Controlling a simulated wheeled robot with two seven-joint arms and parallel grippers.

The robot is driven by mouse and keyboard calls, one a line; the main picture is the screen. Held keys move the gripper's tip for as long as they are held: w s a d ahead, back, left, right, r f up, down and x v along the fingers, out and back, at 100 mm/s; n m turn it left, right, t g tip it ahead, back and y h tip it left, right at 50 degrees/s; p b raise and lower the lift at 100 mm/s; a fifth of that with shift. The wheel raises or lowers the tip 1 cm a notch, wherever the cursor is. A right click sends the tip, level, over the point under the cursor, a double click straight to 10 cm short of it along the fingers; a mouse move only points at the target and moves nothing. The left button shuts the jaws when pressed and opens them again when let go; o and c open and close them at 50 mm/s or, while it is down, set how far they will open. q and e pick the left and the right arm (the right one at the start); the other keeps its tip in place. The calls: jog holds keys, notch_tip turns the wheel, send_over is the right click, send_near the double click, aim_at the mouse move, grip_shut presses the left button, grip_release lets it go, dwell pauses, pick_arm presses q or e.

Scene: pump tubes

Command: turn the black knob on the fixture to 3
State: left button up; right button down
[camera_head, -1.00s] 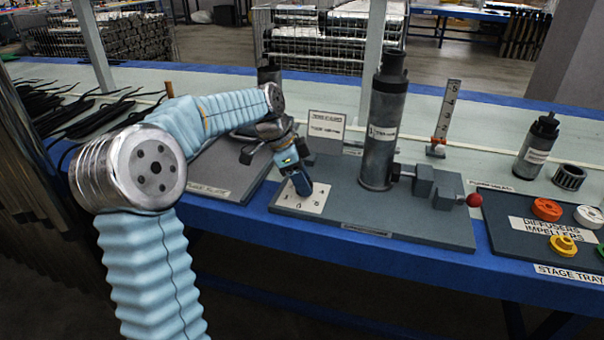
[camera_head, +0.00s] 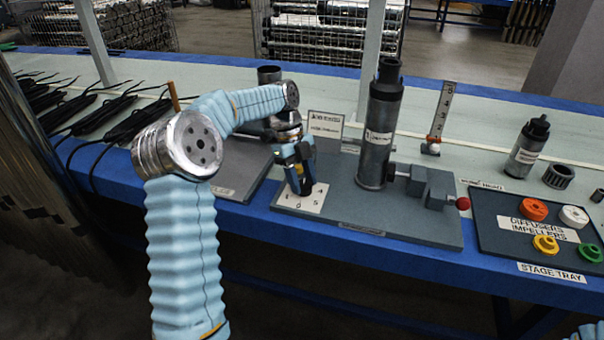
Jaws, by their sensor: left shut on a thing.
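The grey fixture (camera_head: 410,228) stands on the bench and carries an upright dark cylinder (camera_head: 379,135). A white dial plate (camera_head: 291,204) with small marks lies at its front left. My left gripper (camera_head: 302,186) points down over the dial plate, its fingers shut at the place of the black knob. The fingers cover the knob, so its pointer cannot be seen and its setting cannot be read. My right gripper is not in view.
A clamp with a red ball handle (camera_head: 463,203) is right of the cylinder. A scale post (camera_head: 441,110) stands behind. The stage tray (camera_head: 505,250) with coloured rings is at the right. Black cables (camera_head: 125,122) lie at the left.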

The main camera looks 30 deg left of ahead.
pick_arm(q)
jog(key=shift+w+m+g+y, duration=0.1)
jog(key=shift+m+g+y, duration=0.25)
jog(key=shift+m, duration=0.75)
jog(key=o, duration=1.1)
jog(key=shift+c, duration=0.2)
